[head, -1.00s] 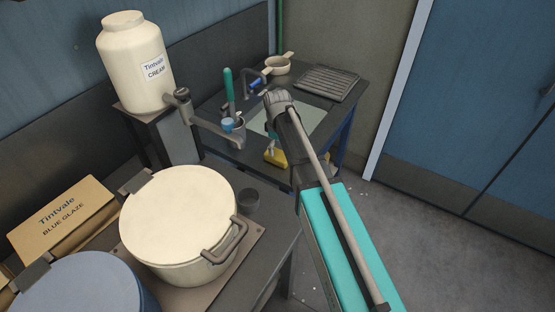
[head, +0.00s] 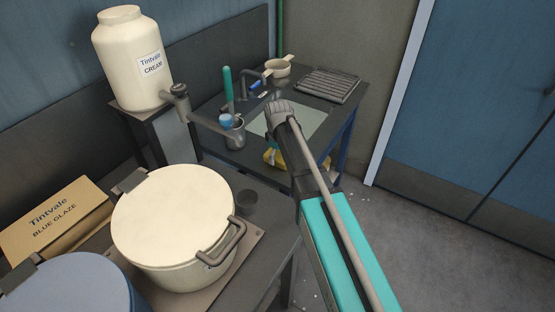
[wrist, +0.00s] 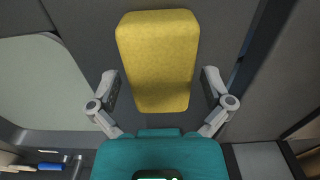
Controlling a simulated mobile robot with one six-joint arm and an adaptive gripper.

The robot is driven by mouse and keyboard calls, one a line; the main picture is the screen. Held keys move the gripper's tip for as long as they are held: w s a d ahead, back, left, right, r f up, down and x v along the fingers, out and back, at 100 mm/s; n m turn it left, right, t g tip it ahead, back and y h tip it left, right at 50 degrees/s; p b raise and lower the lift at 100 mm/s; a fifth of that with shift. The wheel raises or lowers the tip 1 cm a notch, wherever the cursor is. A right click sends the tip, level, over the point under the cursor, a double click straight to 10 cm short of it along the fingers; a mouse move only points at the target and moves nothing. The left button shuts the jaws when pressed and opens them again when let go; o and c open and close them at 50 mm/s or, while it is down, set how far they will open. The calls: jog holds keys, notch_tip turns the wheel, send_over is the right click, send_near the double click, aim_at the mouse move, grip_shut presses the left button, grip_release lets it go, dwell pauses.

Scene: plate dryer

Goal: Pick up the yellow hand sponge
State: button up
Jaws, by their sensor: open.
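The yellow hand sponge (wrist: 158,60) lies flat on the dark worktop in the wrist view. Its lower part is between the two fingers of my gripper (wrist: 160,88), which are spread wide with a gap on each side of it. In the head view, only part of the sponge (head: 271,158) shows at the worktop's front edge, the rest hidden behind my arm. My gripper is largely hidden in the head view by my own wrist.
A large cream pot (head: 172,216) stands nearer.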

aim_at(278, 155)
jog(key=c, duration=0.8)
jog(key=shift+o, duration=0.2)
jog(key=shift+r, duration=0.2)
notch_tip(278, 155, up, 3)
jog(key=p, duration=0.3)
jog(key=shift+f, duration=0.1)
jog(key=s+d+r+p, duration=0.2)
jog(key=s+r+p, duration=0.8)
jog(key=s, duration=0.3)
jog(key=shift+s+d, duration=0.35)
jog(key=shift+s, duration=0.05)
jog(key=shift+s+f, duration=0.1)
jog(key=shift+s, duration=0.05)
